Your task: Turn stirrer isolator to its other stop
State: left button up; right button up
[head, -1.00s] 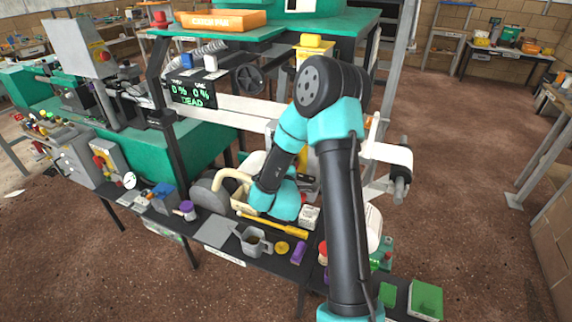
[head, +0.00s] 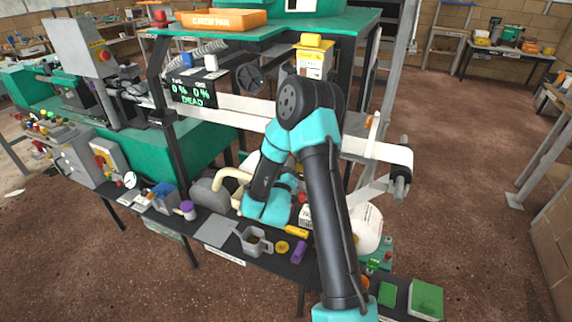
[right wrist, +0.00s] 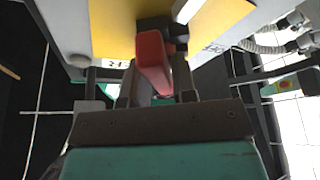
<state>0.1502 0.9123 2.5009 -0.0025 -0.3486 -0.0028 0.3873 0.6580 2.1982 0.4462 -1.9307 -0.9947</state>
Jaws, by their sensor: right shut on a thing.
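A red isolator handle (right wrist: 154,62) stands out from a yellow plate (right wrist: 220,28) in the right wrist view. The plate carries partly cut-off lettering, so I cannot read which isolator it is. My right gripper (right wrist: 156,84) is shut on the red handle, one finger on either side of it. In the head view my right arm reaches down over the bench, and its own wrist and forearm hide the gripper and this handle. My left gripper is not in view.
A dark display (head: 192,93) reads 0 %, 0 % and DEAD. A white paper roll (head: 367,228) is beside my arm.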

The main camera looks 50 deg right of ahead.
jog(key=m+g+h, duration=0.1)
jog(key=m, duration=0.1)
jog(key=m+g+h, duration=0.1)
jog(key=m, duration=0.2)
jog(key=shift+w+m, duration=0.1)
jog(key=shift+m, duration=0.2)
jog(key=shift+m+g, duration=0.4)
jog(key=shift+m, duration=0.5)
jog(key=o, duration=0.8)
jog(key=shift+w+a, duration=0.1)
